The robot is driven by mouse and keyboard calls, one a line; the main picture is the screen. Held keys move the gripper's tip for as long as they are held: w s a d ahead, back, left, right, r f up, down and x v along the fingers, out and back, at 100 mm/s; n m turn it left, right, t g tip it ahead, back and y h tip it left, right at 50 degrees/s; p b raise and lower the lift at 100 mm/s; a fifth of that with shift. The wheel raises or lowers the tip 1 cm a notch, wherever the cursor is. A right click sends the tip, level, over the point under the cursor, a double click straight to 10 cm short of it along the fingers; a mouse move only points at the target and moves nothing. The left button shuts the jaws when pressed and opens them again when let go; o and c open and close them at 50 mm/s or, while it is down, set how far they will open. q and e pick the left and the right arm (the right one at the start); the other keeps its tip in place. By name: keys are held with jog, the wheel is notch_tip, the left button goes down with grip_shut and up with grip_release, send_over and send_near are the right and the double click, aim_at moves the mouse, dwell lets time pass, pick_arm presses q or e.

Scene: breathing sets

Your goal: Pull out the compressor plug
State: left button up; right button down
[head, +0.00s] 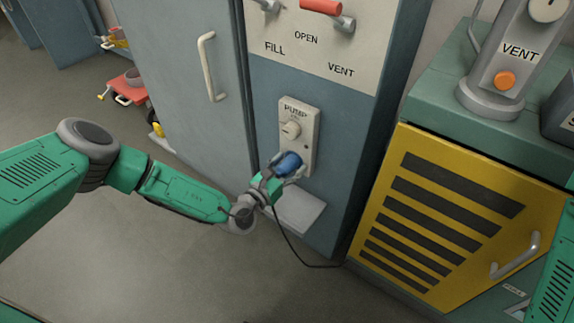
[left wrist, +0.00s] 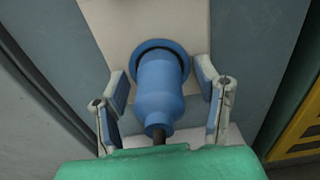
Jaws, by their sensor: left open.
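The blue compressor plug (head: 290,161) sits in the socket at the lower part of the beige PUMP plate (head: 297,112). A black cable (head: 290,241) hangs from it and runs down to the floor. In the left wrist view the plug (left wrist: 160,95) points into its dark blue socket ring (left wrist: 183,52). My left gripper (head: 285,170) is at the plug. In the left wrist view its open fingers (left wrist: 162,82) stand on both sides of the plug, with a gap showing on each side. My right gripper is not in view.
A small grey ledge (head: 298,209) juts out below the plug. A yellow cabinet (head: 390,210) with dark slots and a handle stands at the right. A grey door with a pale handle (head: 207,66) is at the left. The floor in front is clear.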

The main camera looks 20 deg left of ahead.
aim_at(280, 175)
pick_arm(q)
grip_shut()
jog(key=shift+p+v, duration=1.05)
jog(key=shift+v, duration=0.4)
jog(key=shift+p+v, duration=0.95)
jog(key=shift+v, duration=0.6)
jog(key=s+a+r+n+y+p, duration=0.1)
jog(key=s+r+y+p, duration=0.1)
jog(key=s+r, duration=0.3)
jog(key=s+a+r+n+y+p, duration=0.1)
jog(key=s+r, duration=0.4)
jog(key=r, duration=0.6)
jog(key=s+a+r+n+t+y+p, duration=0.1)
jog(key=s+a+r+n+y+p, duration=0.1)
jog(key=s+r+p, duration=0.3)
notch_tip(280, 175, up, 4)
jog(key=shift+a+f+y, duration=0.1)
jog(key=shift+a+y, duration=0.5)
